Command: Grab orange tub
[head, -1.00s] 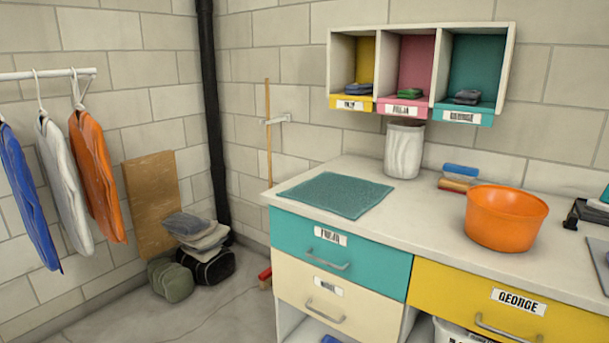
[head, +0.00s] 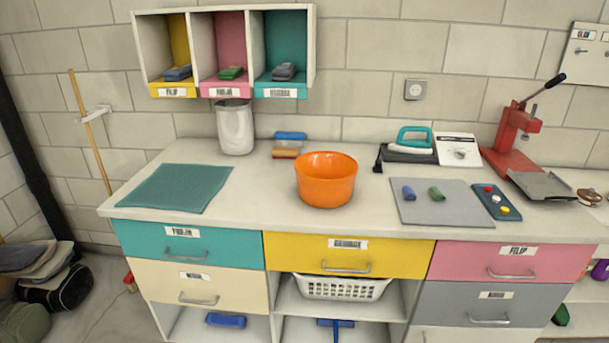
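The orange tub (head: 326,180) stands upright on the white countertop (head: 262,212), near the middle of the head view, above the yellow drawer (head: 390,258). It looks empty, with its round rim facing up. Nothing touches it. Neither of my grippers shows in the head view.
A teal mat (head: 175,188) lies left of the tub, and a white bin (head: 235,128) stands behind it. A grey mat (head: 440,211), an iron (head: 411,140) and a red press (head: 513,140) are to the right. A cubby shelf (head: 310,50) hangs above.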

